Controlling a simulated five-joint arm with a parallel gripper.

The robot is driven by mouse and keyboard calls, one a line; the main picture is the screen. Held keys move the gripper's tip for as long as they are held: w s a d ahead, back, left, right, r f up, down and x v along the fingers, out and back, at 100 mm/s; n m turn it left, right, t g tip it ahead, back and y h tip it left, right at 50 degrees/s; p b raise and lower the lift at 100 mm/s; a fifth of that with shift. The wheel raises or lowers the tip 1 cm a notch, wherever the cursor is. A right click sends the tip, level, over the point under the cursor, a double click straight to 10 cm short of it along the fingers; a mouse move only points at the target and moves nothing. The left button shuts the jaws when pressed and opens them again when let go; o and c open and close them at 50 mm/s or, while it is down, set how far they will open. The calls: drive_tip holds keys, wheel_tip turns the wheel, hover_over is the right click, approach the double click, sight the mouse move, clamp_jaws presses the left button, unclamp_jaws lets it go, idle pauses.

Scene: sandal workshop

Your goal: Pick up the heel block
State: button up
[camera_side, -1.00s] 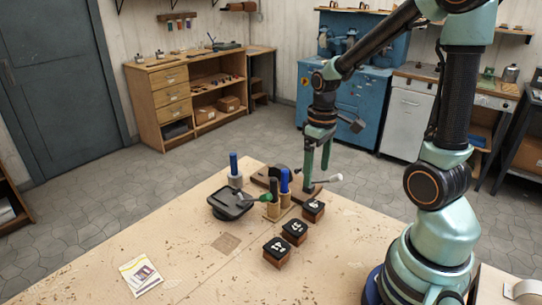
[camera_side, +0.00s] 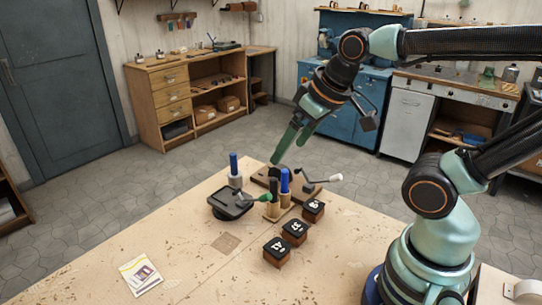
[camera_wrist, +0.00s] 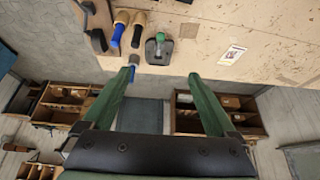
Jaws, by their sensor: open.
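Three small brown blocks with dark tops and white marks stand in a row on the workbench (camera_side: 185,260): a far block (camera_side: 313,210), a middle block (camera_side: 294,232) and a near block (camera_side: 277,252). I take these for heel blocks, but cannot tell which one the task names. They do not show in the wrist view. My gripper (camera_side: 287,153) is raised above the bench's back edge, tilted down to the left. In the wrist view my gripper (camera_wrist: 163,72) is open with nothing between its fingers.
Behind is a wooden board with a crank (camera_side: 318,184). A leaflet (camera_side: 140,275) lies front left.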

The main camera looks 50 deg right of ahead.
drive_tip(key=shift+o, duration=0.2)
drive_tip(key=m+g, duration=0.6)
drive_tip(key=m, duration=1.2)
hover_over(313, 205)
wheel_tip(313, 205, down, 19)
drive_tip(key=shift+w+r, duration=0.1)
drive_tip(key=shift+w, duration=0.05)
drive_tip(key=shift+d+f, duration=0.1)
drive_tip(key=shift+f, duration=2.6)
clamp_jaws()
drive_tip(key=shift+r, duration=0.1)
